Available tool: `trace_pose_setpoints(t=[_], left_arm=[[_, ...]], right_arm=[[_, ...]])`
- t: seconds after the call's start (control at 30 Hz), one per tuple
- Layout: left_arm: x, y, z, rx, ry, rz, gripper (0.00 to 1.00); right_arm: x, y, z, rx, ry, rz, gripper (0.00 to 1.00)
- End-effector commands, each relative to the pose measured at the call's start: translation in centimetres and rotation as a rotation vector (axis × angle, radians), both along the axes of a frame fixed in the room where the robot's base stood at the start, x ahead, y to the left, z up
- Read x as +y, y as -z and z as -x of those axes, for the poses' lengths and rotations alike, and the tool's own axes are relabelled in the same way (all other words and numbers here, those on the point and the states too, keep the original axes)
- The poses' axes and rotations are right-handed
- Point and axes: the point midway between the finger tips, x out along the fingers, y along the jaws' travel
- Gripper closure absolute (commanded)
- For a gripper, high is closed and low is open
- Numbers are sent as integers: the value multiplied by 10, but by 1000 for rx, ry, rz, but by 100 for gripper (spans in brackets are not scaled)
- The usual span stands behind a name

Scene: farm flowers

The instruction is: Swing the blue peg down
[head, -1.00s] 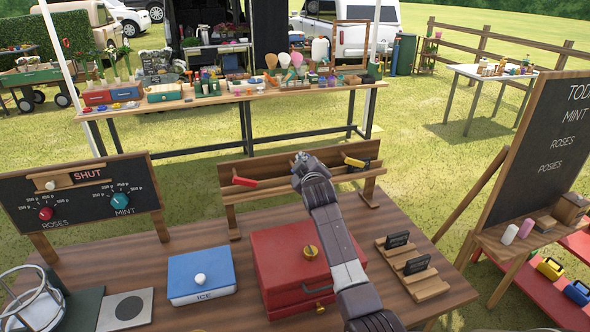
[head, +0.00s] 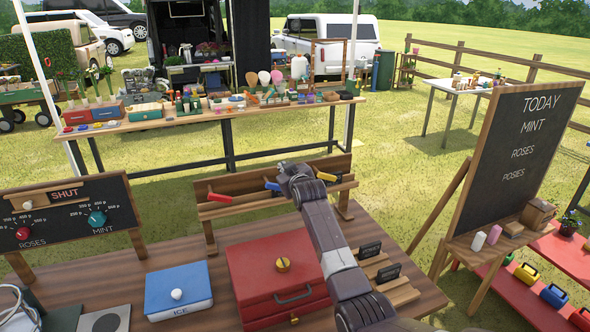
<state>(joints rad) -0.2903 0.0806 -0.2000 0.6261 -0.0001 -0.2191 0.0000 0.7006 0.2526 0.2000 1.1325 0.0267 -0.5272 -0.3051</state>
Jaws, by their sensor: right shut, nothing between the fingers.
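The wooden peg rack (head: 228,211) stands at the back of the brown table. The blue peg (head: 272,186) shows on its rail just left of my right gripper (head: 287,172); the gripper hides part of it. It looks close to level, tipped slightly, but its exact angle is hard to tell. My right gripper is shut and empty in front of the rack, close to the blue peg; contact cannot be made out. The red peg (head: 219,197) is at the left and the yellow peg (head: 327,177) at the right. My left gripper is out of view.
On the table are a red box (head: 262,268), a blue ice box (head: 178,292) and small black signs on a wooden holder (head: 398,291). A dial board (head: 70,216) stands left, a chalkboard (head: 520,150) right. A long stall table (head: 190,121) lies behind the rack.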

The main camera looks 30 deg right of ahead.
Motion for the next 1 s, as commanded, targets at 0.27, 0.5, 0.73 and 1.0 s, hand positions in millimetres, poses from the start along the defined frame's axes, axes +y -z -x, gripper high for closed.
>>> trace_pose_setpoints(t=[0.27, 0.5, 0.73, 1.0], left_arm=[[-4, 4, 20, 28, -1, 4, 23], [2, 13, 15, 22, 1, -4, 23], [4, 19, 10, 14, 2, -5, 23], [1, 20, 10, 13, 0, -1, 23]], right_arm=[[3, -12, 30, -1, 0, 0, 100], [7, -19, 63, -2, 1, 2, 100], [11, -26, 87, -1, 0, -1, 100], [12, -29, 97, 0, -1, -1, 100]])
